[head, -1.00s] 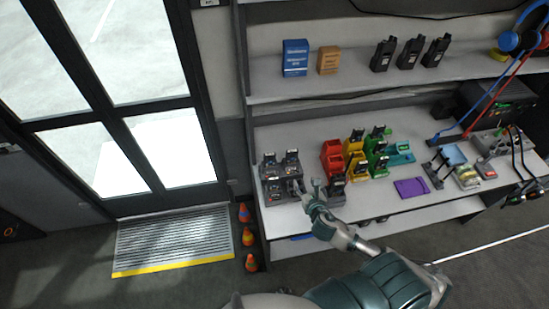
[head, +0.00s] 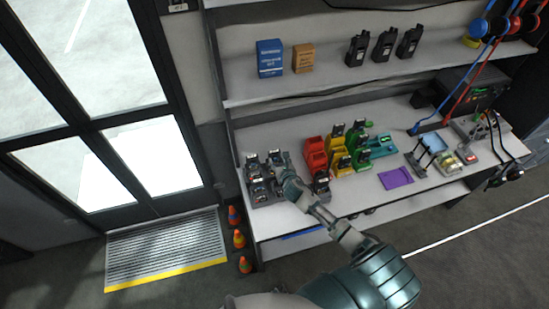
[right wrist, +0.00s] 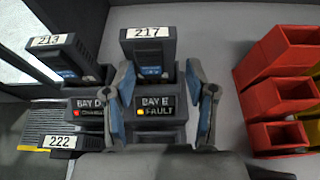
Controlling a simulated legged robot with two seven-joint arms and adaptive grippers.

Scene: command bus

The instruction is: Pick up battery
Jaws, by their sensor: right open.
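A dark battery labelled 217 (right wrist: 150,55) stands in Bay E (right wrist: 157,108) of the charger, whose display reads FAULT with a yellow light. My right gripper (right wrist: 160,72) is open, one finger on each side of this battery; I cannot tell whether they touch it. In the head view, my right gripper (head: 287,176) is at the right side of the dark charger bank (head: 263,199). Battery 213 (right wrist: 68,58) stands in Bay D to the left, with a red light. Part of a unit labelled 222 (right wrist: 62,141) shows lower left. My left gripper is not in view.
Red bins (head: 315,152) stand right of the charger, with yellow and green bins beyond. A purple mat (head: 395,178) lies further right. Several radios (head: 383,45) and two boxes stand on the shelf above. Orange cones (head: 239,238) stand on the floor left of the bench.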

